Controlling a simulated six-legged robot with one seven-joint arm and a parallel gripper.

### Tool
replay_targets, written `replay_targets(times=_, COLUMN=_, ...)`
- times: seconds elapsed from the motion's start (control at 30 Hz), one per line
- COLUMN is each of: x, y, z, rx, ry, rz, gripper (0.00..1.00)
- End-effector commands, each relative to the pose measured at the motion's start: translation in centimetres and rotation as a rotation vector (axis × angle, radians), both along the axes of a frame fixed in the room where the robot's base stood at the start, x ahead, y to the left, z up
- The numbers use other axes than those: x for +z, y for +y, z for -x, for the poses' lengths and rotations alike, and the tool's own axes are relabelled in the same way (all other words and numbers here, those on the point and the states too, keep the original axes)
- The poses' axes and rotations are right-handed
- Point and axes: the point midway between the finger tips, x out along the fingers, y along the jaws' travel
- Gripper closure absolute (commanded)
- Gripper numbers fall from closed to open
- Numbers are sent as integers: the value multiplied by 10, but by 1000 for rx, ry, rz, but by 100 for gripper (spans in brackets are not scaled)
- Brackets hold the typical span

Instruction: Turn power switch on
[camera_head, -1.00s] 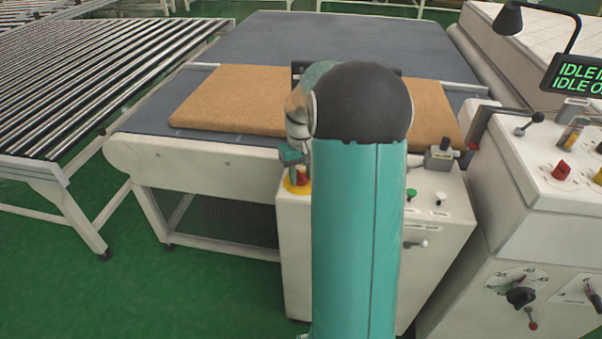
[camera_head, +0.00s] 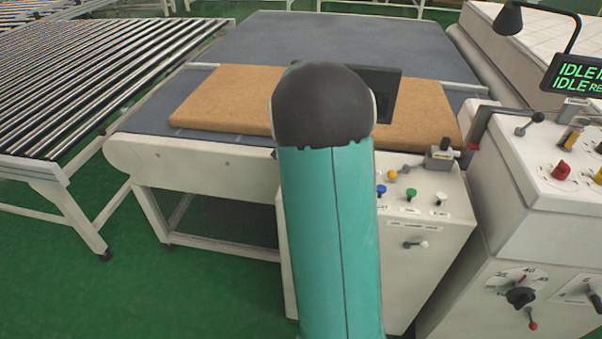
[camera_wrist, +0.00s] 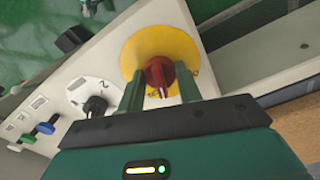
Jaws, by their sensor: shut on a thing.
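The power switch looks to be the red rotary knob (camera_wrist: 160,75) on a round yellow plate (camera_wrist: 150,45), set in a pale panel. In the wrist view, my gripper (camera_wrist: 160,84) has one finger on each side of the red knob and is shut on it. In the head view my teal arm hides the gripper, the red knob and the yellow plate. The pale control cabinet (camera_head: 440,255) shows to the right of my arm.
A dark dial (camera_wrist: 95,105), a blue button (camera_wrist: 45,128) and a green button (camera_wrist: 28,138) sit beside the switch. A brown mattress (camera_head: 225,100) lies on the conveyor behind. A roller table (camera_head: 90,80) stands left. A display (camera_head: 575,75) reads IDLE.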

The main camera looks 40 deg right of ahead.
Motion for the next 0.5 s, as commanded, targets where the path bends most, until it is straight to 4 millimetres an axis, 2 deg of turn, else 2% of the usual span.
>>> replay_targets(times=0.2, x=1, y=0, z=-1, rx=-193, ry=-3, rz=2, gripper=88)
replay_targets(times=0.5, x=0, y=0, z=-1, rx=-392, ry=-3, rz=2, gripper=88)
